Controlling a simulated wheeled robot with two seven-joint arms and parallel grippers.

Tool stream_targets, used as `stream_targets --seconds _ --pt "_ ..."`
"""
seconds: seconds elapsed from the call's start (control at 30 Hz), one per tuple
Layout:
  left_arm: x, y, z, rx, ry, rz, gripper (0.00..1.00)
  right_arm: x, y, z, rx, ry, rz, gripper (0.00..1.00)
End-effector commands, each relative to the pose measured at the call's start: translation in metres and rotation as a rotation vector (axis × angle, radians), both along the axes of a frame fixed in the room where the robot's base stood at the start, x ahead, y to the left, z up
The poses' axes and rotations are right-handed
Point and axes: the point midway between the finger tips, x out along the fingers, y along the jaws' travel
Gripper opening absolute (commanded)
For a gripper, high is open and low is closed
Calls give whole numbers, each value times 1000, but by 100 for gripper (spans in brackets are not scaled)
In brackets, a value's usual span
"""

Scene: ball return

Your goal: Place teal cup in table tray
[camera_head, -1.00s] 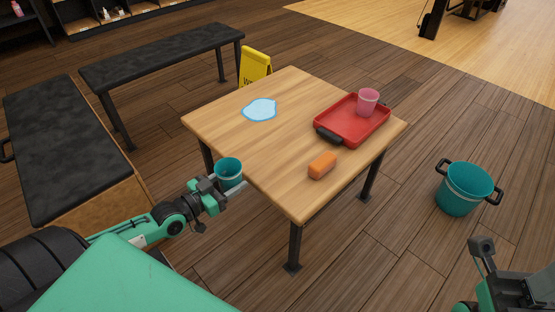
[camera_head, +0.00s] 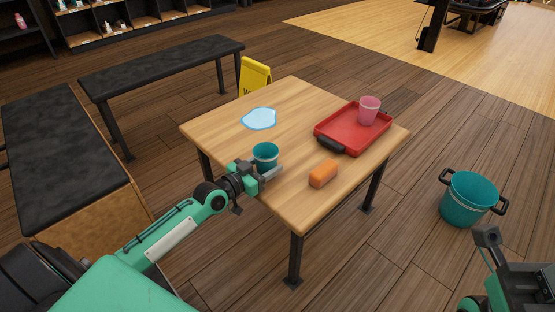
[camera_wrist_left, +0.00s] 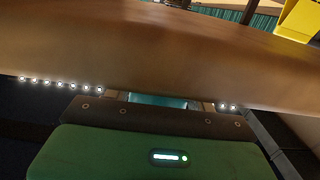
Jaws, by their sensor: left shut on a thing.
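The teal cup (camera_head: 265,154) is upright between the fingers of my left gripper (camera_head: 268,172), which is shut on it near the left front edge of the table (camera_head: 225,135). In the left wrist view only a teal strip of the cup (camera_wrist_left: 157,101) shows between the fingers. The red tray (camera_head: 340,145) with black handles lies on the right part of the table, with a pink cup (camera_head: 369,110) standing in it. My right gripper (camera_head: 487,236) is at the lower right, away from the table; its fingers do not show clearly.
A teal bucket (camera_head: 469,199) stands on the floor at right. Black benches (camera_head: 165,65) stand at left.

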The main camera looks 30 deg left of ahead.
Motion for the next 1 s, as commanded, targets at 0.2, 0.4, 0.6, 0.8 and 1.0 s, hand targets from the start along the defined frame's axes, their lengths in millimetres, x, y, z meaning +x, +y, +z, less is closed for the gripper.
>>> stream_targets --seconds 0.2,0.4,0.6,0.8,1.0 --pt "14 -5 0 -1 -1 0 32 -1 1 1 5 -10 7 36" --pt "39 -14 0 -2 -3 0 32 0 5 -1 -2 -17 14 36" --pt "43 -16 2 0 0 -1 32 -2 8 5 -8 -38 27 36" --pt "43 -15 2 0 0 -1 32 -3 9 6 -7 -38 29 36" --pt "43 -15 -2 0 1 0 66 -2 9 4 -7 -34 30 36"
